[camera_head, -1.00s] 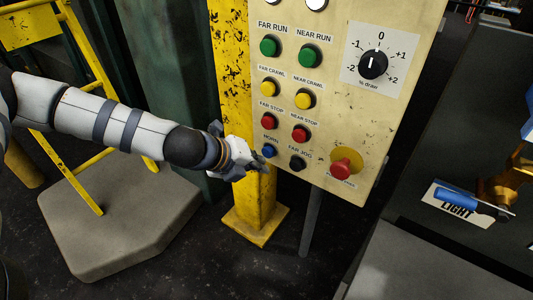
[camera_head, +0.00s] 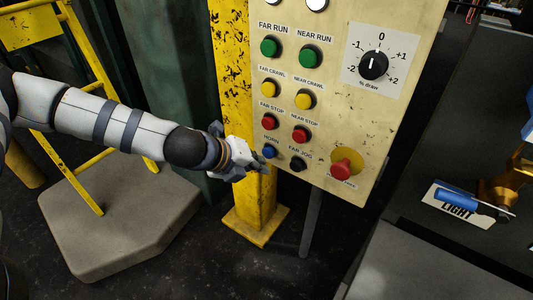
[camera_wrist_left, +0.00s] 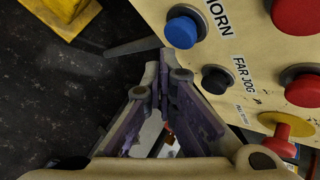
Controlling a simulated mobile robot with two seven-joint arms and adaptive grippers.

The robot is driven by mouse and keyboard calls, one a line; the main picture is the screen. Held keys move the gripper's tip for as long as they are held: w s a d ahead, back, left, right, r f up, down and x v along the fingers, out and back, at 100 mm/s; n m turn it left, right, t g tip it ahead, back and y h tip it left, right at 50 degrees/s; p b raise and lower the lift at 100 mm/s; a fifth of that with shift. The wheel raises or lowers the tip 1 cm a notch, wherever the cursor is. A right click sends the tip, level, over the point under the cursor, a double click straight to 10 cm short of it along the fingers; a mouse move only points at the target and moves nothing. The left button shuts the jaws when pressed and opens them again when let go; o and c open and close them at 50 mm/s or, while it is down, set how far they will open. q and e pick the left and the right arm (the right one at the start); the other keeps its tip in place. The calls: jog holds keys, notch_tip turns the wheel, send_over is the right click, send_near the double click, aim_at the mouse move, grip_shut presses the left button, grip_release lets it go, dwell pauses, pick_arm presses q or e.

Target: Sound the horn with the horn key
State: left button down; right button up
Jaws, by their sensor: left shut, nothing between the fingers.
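The horn key is a blue round button (camera_head: 269,151) under the HORN label, low on the left edge of the cream control panel (camera_head: 340,110). It also shows large in the left wrist view (camera_wrist_left: 182,30), near the top. My left gripper (camera_head: 262,169) is shut and empty, just below and left of the blue button in the head view. In the left wrist view its closed fingertips (camera_wrist_left: 163,68) lie below the blue button, with a gap in the picture. Whether they touch the panel I cannot tell. My right gripper is not in view.
The black FAR JOG button (camera_head: 297,163) sits right of the horn key. The red NEAR STOP (camera_head: 300,134) and FAR STOP (camera_head: 268,122) buttons are above. A red mushroom button (camera_head: 342,169) is at lower right. A yellow post (camera_head: 236,70) stands behind the panel's left edge.

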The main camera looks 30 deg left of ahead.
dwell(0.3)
pick_arm(q)
jog(key=shift+w, duration=0.45)
jog(key=shift+w+d, duration=0.1)
jog(key=shift+w, duration=0.4)
dwell(0.6)
jog(key=shift+s, duration=0.95)
jog(key=s, duration=0.5)
jog(key=shift+a, duration=0.3)
dwell(0.3)
